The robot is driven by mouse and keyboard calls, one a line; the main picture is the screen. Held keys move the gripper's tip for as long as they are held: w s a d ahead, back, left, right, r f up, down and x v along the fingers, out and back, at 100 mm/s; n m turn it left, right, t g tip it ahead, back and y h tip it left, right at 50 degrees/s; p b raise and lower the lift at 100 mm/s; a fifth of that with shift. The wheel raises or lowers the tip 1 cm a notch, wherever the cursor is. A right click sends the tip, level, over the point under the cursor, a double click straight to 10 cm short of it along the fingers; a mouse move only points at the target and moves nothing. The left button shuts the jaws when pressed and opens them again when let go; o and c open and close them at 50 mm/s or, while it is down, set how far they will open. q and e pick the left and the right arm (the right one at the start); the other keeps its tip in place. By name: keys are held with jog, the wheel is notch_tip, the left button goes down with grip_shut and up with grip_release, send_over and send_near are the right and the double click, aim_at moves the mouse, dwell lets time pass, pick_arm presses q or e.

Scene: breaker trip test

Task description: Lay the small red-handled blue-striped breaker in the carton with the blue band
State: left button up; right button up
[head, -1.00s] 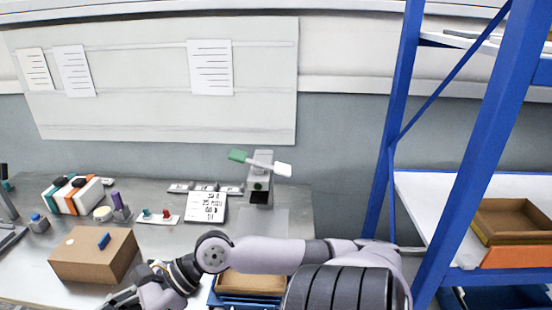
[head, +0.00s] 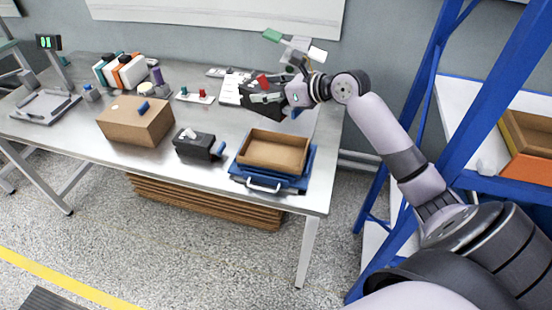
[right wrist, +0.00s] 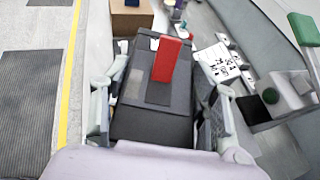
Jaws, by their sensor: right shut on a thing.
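A dark breaker with a red handle (head: 262,82) is in my right gripper (head: 266,97), above the back right of the bench. In the right wrist view the breaker (right wrist: 150,122) lies between the two fingers, its red handle (right wrist: 166,60) standing up; I cannot make out a blue stripe. An open brown carton (head: 274,152) with blue along its front sits on a blue tray with a handle (head: 264,187) at the bench's front right. My gripper is behind and above the carton. My left gripper is out of view.
A closed brown box (head: 136,122) is farther left. A test stand (head: 300,48) with a green-tipped lever is behind my gripper. A blue-framed rack (head: 470,110) holding an orange-banded carton (head: 540,168) stands right.

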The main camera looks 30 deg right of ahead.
jog(key=shift+w+d+r+h, duration=0.15)
jog(key=shift+w+d+h, duration=0.15)
jog(key=shift+w+d, duration=0.25)
jog(key=shift+w+d+m, duration=0.15)
jog(key=shift+w+m, duration=0.05)
jog(key=shift+m, duration=0.1)
jog(key=b, duration=0.1)
send_over(272, 155)
notch_tip(272, 155, down, 15)
jog(key=shift+w+f+b, duration=0.15)
jog(key=shift+f+b, duration=0.4)
jog(key=shift+f, duration=1.75)
jog(key=o, duration=1.7)
jog(key=shift+f, duration=0.2)
jog(key=shift+c, duration=0.2)
jog(key=shift+r, duration=0.1)
jog(key=shift+s, duration=0.2)
jog(key=v, duration=1.1)
jog(key=shift+s, duration=0.4)
